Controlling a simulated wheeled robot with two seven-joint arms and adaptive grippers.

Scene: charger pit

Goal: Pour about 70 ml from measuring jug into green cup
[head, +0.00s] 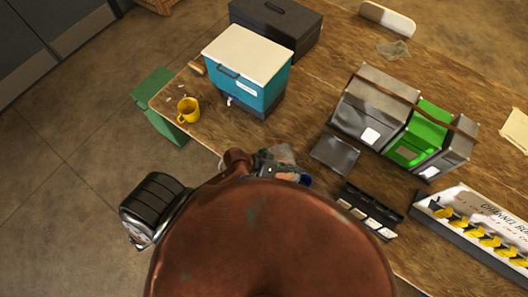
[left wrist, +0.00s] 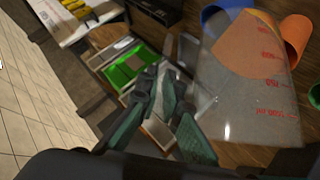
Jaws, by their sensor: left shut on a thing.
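The clear measuring jug (left wrist: 250,80) with red volume marks fills the right of the left wrist view. In the head view, part of it (head: 283,153) shows beyond my copper-coloured arm. My left gripper (left wrist: 168,112) is shut, with a pale translucent part, seemingly the jug's handle, between its fingers; in the head view it (head: 268,168) is partly hidden. The green cup (left wrist: 315,95) shows only as a sliver at the right edge of the left wrist view. I cannot tell the jug's liquid level. My right gripper is not in view.
A blue cup (left wrist: 225,12) and an orange cup (left wrist: 294,36) are behind the jug. Grey and green bins (head: 407,145), a dark square tray (head: 335,154), a black slotted tray (head: 368,211), a teal cooler (head: 262,95) and a yellow mug (head: 188,110) stand on the wooden table.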

